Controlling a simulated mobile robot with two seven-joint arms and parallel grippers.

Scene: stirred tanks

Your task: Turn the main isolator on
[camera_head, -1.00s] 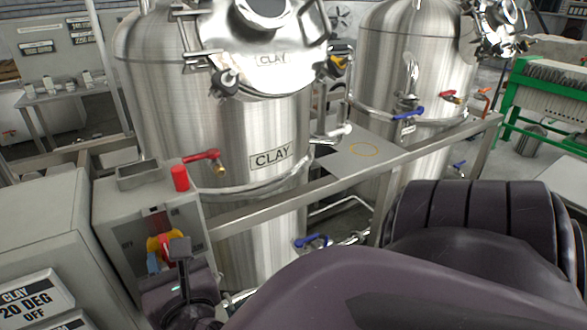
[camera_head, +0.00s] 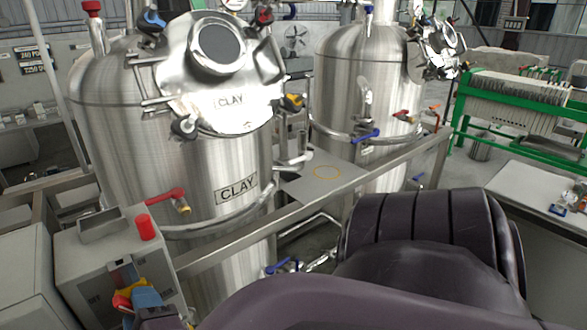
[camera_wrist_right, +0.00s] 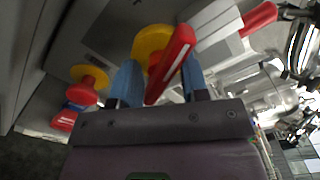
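The main isolator is a red handle (camera_wrist_right: 172,62) on a yellow round base (camera_wrist_right: 150,42), on the front of a grey control box (camera_head: 112,248). In the head view its red and yellow parts (camera_head: 122,300) show low at the left, partly hidden. My right gripper (camera_wrist_right: 160,82) has its two blue fingers apart, one on each side of the red handle. The handle lies slanted between them; I cannot tell whether either finger touches it. In the head view a blue fingertip (camera_head: 146,298) covers part of the isolator. My left gripper is not in view.
A red mushroom button (camera_wrist_right: 84,90) on a yellow base is close beside the left finger in the wrist view. A red cylinder (camera_head: 146,227) and an open tray (camera_head: 103,225) top the box. A steel CLAY tank (camera_head: 180,110) and a frame rail (camera_head: 300,212) stand nearby.

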